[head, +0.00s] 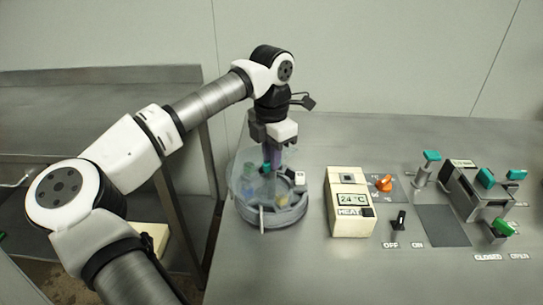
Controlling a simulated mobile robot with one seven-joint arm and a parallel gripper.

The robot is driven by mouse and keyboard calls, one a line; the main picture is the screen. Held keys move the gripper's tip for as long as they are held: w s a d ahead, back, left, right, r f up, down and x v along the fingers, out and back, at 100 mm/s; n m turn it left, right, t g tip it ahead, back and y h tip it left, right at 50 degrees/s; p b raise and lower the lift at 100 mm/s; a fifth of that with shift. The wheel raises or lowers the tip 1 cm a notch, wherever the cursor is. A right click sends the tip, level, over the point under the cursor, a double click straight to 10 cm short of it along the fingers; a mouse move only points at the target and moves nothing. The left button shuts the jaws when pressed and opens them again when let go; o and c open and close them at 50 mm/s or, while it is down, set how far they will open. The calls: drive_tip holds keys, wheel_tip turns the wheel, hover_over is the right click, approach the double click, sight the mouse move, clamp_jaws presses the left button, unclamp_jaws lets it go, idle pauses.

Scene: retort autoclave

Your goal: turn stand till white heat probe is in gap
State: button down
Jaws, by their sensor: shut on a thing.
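The stand is a round grey turntable (272,219) under a clear dome, near the table's left edge. Small coloured pieces, blue, green and yellow, show dimly through the clear cover. My gripper (270,162) points straight down at the middle of the stand and is shut on its central knob, which my fingers mostly hide. A small white piece (299,178) shows at the stand's right side; I cannot tell whether it is the heat probe. A light upright bar (262,218) shows at the front rim; I cannot tell if it marks the gap.
A cream heater box (349,203) reading 24 °C stands just right of the stand. Beyond it are an orange knob (384,183), a black switch (399,221) and a metal fixture with teal handles (478,188). Clear steel table lies in front.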

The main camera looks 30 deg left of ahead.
drive_tip(key=shift+r+m, duration=0.1)
drive_tip(key=shift+m, duration=0.2)
idle(0.4)
drive_tip(key=c, duration=1.4)
unclamp_jaws()
wheel_tip(320, 180, up, 14)
drive_tip(key=shift+b, duration=0.4)
